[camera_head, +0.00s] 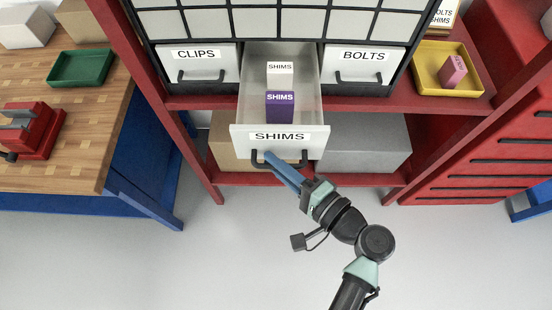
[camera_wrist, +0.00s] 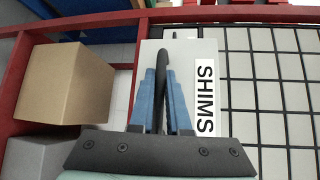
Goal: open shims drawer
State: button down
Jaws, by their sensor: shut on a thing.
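The shims drawer (camera_head: 237,140) is pulled out from the cabinet, between the clips drawer (camera_head: 197,65) and the bolts drawer (camera_head: 363,65). Its white front carries a SHIMS label and a dark handle (camera_head: 290,163). Inside stand a white box (camera_head: 280,73) and a purple box (camera_head: 280,106), both labelled SHIMS. My gripper (camera_head: 268,158) is shut on the handle with its blue fingers. In the wrist view my gripper (camera_wrist: 162,90) has a finger on each side of the dark handle (camera_wrist: 162,63), beside the SHIMS label (camera_wrist: 204,97).
A cardboard box (camera_head: 228,153) and a grey box (camera_head: 366,142) sit on the shelf below. A yellow tray (camera_head: 419,72) with a pink box stands right of the cabinet. A wooden workbench (camera_head: 95,150) is at left. The floor in front is clear.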

jog(key=c, duration=0.9)
grip_release()
jog(key=b+v, duration=0.3)
jog(key=v, duration=1)
jog(key=shift+f, duration=0.1)
